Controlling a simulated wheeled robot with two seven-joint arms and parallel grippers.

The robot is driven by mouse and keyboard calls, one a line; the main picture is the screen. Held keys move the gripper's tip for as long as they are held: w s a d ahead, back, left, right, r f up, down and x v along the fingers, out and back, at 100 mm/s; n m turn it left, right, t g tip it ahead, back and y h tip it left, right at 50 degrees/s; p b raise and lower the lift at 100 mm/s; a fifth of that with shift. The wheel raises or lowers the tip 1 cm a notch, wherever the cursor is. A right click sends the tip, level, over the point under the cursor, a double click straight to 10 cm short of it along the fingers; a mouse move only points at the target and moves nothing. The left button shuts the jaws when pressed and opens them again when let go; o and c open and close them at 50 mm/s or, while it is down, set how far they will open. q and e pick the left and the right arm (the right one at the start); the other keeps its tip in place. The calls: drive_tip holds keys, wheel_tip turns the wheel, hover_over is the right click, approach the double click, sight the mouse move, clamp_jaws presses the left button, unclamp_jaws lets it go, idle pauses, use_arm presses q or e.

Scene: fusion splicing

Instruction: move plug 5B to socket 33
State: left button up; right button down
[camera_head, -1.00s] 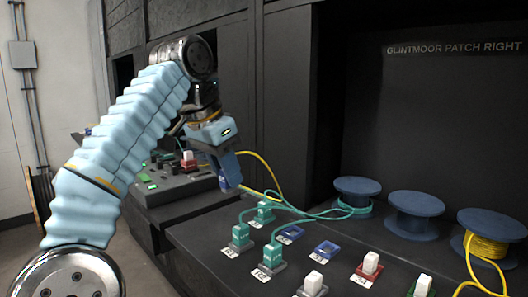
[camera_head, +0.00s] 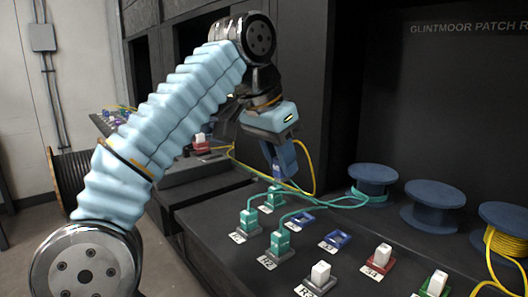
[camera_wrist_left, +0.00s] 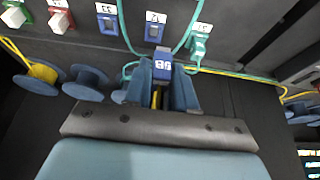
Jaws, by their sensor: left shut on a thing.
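My left gripper (camera_head: 279,165) is shut on plug 5B, a blue plug with a yellow cable. In the left wrist view, plug 5B (camera_wrist_left: 163,66) sits between the fingers (camera_wrist_left: 162,88) with its label showing. The gripper is at the left end of the right-hand console, close to a teal plug (camera_head: 274,199). Socket 33 (camera_head: 336,240) is an empty blue socket to the right of the gripper. It also shows at the upper left in the left wrist view (camera_wrist_left: 107,24). Another empty blue socket (camera_head: 301,220) lies between it and the teal plug. My right gripper is not in view.
Front-row teal plugs (camera_head: 248,220) (camera_head: 280,241) trail teal cables across the console. A red socket with a white plug (camera_head: 381,260) stands right of socket 33. Blue spools (camera_head: 372,181) line the back. A gap separates the two consoles.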

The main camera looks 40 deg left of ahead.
use_arm(q)
drive_tip(key=w+d+f+b, duration=0.1)
drive_tip(key=d+f, duration=0.1)
drive_tip(key=d, duration=0.1)
drive_tip(key=w+d+f+b, duration=0.2)
drive_tip(key=d, duration=0.1)
drive_tip(key=w+d+f+b, duration=0.1)
drive_tip(key=d+f+b, duration=0.1)
drive_tip(key=d+f, duration=0.1)
drive_tip(key=shift+w+d+f, duration=0.1)
drive_tip(key=shift+w+d, duration=0.3)
drive_tip(key=shift+d, duration=0.15)
drive_tip(key=shift+f+b, duration=0.75)
drive_tip(key=shift+f, duration=0.25)
drive_tip(key=shift+s, duration=0.15)
drive_tip(key=shift+r+p, duration=0.1)
drive_tip(key=shift+p, duration=0.25)
idle(0.6)
drive_tip(key=shift+f+b, duration=0.5)
drive_tip(key=shift+f, duration=0.1)
drive_tip(key=o, duration=1)
